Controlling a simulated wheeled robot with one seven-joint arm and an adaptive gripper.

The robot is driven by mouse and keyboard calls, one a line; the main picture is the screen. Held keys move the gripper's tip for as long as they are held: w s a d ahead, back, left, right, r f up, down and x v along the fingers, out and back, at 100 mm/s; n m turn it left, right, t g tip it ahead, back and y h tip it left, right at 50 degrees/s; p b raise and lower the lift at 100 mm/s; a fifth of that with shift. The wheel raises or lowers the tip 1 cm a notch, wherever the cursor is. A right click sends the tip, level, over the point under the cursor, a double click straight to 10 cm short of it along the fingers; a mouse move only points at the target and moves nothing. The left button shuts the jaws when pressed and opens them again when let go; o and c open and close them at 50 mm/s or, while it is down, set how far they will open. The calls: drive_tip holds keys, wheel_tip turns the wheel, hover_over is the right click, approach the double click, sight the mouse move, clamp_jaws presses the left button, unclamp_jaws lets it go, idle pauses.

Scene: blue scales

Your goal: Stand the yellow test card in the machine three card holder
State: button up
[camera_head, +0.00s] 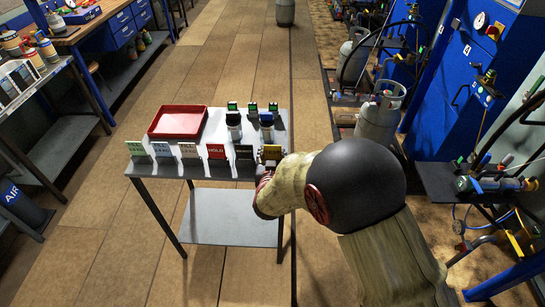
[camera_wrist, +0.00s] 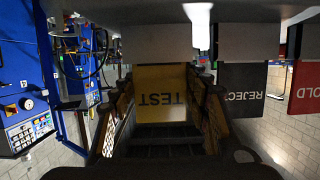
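The yellow test card (camera_head: 270,151) stands at the right end of a row of cards along the front edge of a small grey table (camera_head: 285,125). My gripper (camera_head: 268,166) is at this card from the front. In the wrist view the card (camera_wrist: 161,95) shows upside down, its word TEST readable, between the two fingers of my gripper (camera_wrist: 162,100). The fingers are close to its side edges; whether they press on it I cannot tell. Three small dark items with green tops stand at the table's back, one of them at the right (camera_head: 273,107); I cannot read which is machine three.
The black REJECT card (camera_wrist: 242,88) stands close beside the test card, then the red HOLD card (camera_head: 216,151), with several paler cards further left. A red tray (camera_head: 178,122) fills the table's back left. Two dark jars with pale lids, one at the right (camera_head: 266,128), stand between cards and back items.

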drive_tip(key=c, duration=0.6)
drive_tip(key=shift+o, duration=0.2)
